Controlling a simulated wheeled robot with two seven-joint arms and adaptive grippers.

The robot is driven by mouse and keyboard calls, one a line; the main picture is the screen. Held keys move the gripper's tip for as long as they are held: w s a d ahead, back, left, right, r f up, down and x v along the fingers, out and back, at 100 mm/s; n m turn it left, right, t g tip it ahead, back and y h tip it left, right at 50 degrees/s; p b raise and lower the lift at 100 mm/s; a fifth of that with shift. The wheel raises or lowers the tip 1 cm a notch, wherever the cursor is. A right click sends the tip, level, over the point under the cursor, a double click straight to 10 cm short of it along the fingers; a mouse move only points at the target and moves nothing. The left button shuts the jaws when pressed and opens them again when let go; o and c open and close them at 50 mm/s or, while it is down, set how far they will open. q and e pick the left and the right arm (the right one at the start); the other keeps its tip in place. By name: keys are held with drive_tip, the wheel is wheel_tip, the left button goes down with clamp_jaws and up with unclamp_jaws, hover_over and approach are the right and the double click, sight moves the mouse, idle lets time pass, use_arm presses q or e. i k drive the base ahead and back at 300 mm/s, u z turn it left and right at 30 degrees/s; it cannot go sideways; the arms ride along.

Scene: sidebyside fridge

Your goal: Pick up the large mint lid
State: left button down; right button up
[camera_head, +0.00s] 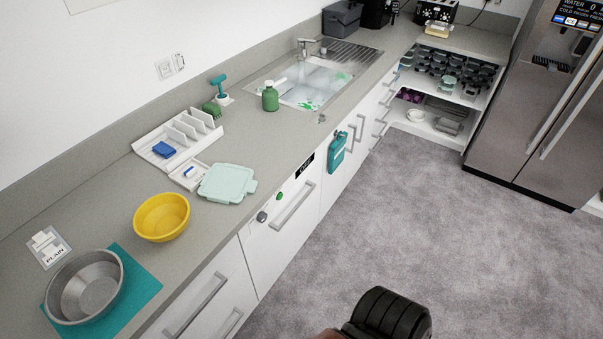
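The large mint lid (226,184) is a pale mint, rounded rectangle with tabs on its sides. It lies flat on the grey counter close to the front edge, above the white drawer fronts. Its left end is beside a small white tray (188,176), and I cannot tell whether they touch. Nothing covers the lid. Neither of my grippers can be made out in the head view. Only a dark ribbed part, which looks like part of my own body, shows at the bottom edge, well away from the lid over the floor.
A yellow bowl (162,217) stands left of the lid, with a metal bowl (86,287) on a teal mat (140,287) farther left. A white divided rack (178,140) stands behind the lid. A green bottle (270,97) is by the sink (315,84). The carpet (390,210) is clear.

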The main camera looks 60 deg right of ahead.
sight(225, 183)
drive_tip(key=z, duration=0.7)
drive_tip(key=i, duration=0.5)
